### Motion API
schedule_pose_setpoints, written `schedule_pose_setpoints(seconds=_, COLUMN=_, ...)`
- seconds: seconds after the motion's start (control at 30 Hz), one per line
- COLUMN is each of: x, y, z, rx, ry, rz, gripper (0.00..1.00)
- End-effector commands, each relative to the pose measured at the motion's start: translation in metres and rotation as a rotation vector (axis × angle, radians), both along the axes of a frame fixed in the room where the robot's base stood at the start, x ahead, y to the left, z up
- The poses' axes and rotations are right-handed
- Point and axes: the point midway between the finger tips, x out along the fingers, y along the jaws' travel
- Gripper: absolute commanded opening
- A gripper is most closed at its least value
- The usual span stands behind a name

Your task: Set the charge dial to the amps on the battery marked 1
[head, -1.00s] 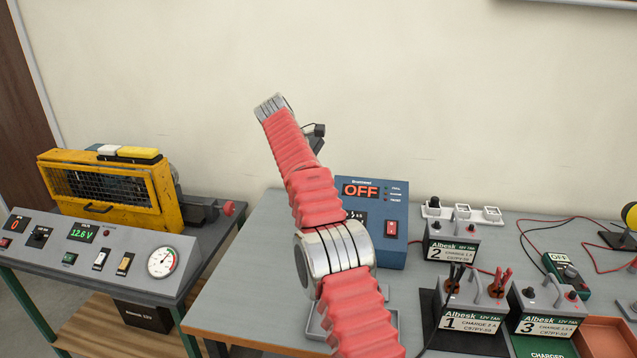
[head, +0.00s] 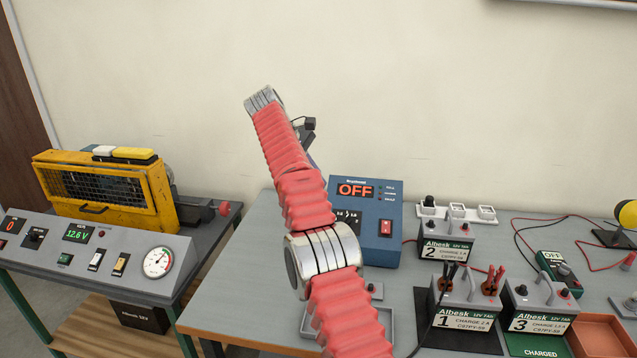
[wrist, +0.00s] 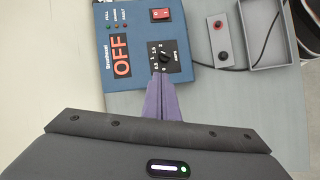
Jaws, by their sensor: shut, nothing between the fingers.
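The battery marked 1 (head: 463,318) stands on the bench in the head view; its label reads CHARGE 2 A. Black and red clips (head: 491,281) are at its terminals. The blue charger (head: 385,248) shows OFF on its display and is partly behind my arm. In the wrist view the charge dial (wrist: 165,57) is a black knob on a black panel with small numbers; its exact pointing is hard to read. My gripper (wrist: 160,77) is shut and empty, its purple fingertips at the dial panel's edge beside the knob. I cannot tell whether they touch.
Batteries 2 (head: 446,240) and 3 (head: 541,318) stand near battery 1. A grey tray (wrist: 280,58) and a small grey box (wrist: 221,42) with a cable lie beside the charger. A multimeter (head: 560,272) is at the right; a yellow caged machine (head: 105,195) stands left.

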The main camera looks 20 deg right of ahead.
Motion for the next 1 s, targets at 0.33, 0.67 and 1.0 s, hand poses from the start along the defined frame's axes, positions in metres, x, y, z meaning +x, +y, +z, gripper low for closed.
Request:
schedule_pose_setpoints(seconds=0.33, x=-0.021, y=0.001, z=0.049, rx=0.057, ry=-0.085, rz=-0.024, gripper=0.00)
schedule_pose_setpoints(seconds=0.67, x=-0.062, y=0.006, z=0.087, rx=0.133, ry=-0.177, rz=-0.066, gripper=0.00)
schedule_pose_setpoints(seconds=1.0, x=-0.120, y=0.014, z=0.110, rx=0.220, ry=-0.267, rz=-0.121, gripper=0.00)
